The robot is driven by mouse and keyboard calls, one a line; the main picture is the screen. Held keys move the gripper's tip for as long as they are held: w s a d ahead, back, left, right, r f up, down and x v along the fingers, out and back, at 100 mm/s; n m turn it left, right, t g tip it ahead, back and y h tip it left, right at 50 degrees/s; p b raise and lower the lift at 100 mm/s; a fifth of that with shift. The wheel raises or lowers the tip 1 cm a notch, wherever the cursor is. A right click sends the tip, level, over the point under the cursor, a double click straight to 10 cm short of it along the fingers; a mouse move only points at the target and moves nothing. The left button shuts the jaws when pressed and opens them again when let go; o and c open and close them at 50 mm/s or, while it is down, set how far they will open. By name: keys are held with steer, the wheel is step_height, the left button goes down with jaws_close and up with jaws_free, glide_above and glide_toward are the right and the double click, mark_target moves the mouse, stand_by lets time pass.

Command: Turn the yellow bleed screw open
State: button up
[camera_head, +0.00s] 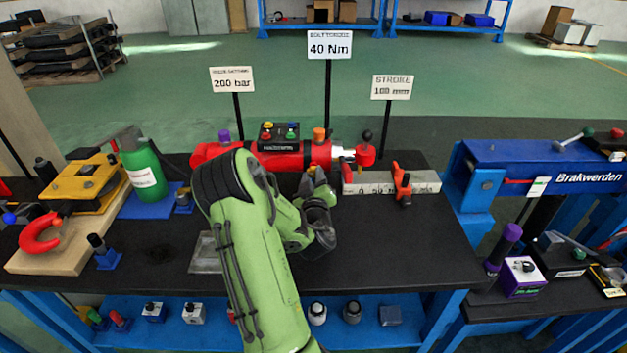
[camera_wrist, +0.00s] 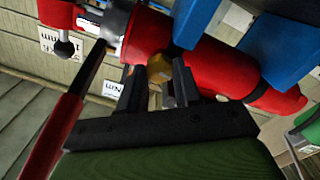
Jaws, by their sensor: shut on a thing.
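The red hydraulic cylinder (camera_head: 215,151) lies across the back of the black bench, with its bright rod (camera_head: 342,152) pointing right. It also crosses the wrist view (camera_wrist: 215,65). The yellow bleed screw (camera_wrist: 160,69) sits on the cylinder near its rod end. In the head view a small yellow spot of it (camera_head: 312,168) shows just above my gripper (camera_head: 317,178). In the wrist view the two dark fingers of my gripper (camera_wrist: 158,78) stand on either side of the screw and are shut on it. The screw's lower part is hidden by the fingers.
A valve block with coloured knobs (camera_head: 279,134), purple cap (camera_head: 224,136) and orange cap (camera_head: 319,134) stand by the cylinder. A scale bar (camera_head: 425,181) with an orange slider (camera_head: 401,184) lies right. A green bottle (camera_head: 143,170) stands left.

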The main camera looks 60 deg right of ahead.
steer(key=shift+n, duration=2.1)
steer(key=o, duration=1.1)
steer(key=shift+c, duration=0.2)
steer(key=shift+w, duration=0.1)
